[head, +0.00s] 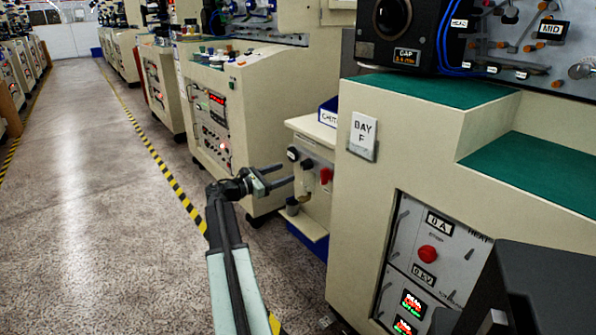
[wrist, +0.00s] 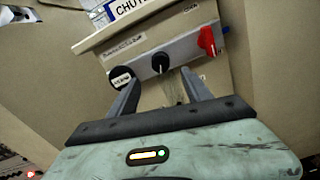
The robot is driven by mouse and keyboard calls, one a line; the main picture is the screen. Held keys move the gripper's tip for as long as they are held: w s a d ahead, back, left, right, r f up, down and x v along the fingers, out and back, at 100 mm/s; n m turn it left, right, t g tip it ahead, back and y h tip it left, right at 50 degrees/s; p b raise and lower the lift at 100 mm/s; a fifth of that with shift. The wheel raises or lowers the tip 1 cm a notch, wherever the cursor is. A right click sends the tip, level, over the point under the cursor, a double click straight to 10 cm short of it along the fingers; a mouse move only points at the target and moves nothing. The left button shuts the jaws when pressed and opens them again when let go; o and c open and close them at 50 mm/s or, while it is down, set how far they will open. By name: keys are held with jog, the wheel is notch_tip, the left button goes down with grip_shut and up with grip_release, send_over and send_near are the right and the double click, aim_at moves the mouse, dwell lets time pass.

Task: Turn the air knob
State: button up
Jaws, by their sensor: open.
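A small beige unit shows a control strip (wrist: 180,50) with several controls. A black knob with a white pointer line (wrist: 160,62) sits mid-strip, a red knob (wrist: 207,40) is on its right, and a round black part with a white label (wrist: 120,78) is on its left. The small labels are too blurred to tell which one reads air. In the head view the red knob (head: 326,175) also shows. My gripper (head: 287,175) is open and empty, its fingers pointing at the strip. In the wrist view my gripper (wrist: 161,78) has the middle knob just beyond and between its fingertips.
A blue-edged bin labelled CHUTE (wrist: 125,12) sits atop the unit. A large beige machine marked BAY F (head: 362,135) stands close on the right, and another machine (head: 225,110) stands behind. The aisle floor (head: 90,190) on the left is clear.

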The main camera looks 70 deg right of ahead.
aim_at(303, 165)
jog(key=x, duration=0.8)
jog(key=shift+r, duration=0.1)
jog(key=shift+a, duration=0.1)
grip_shut()
jog(key=shift+a, duration=0.1)
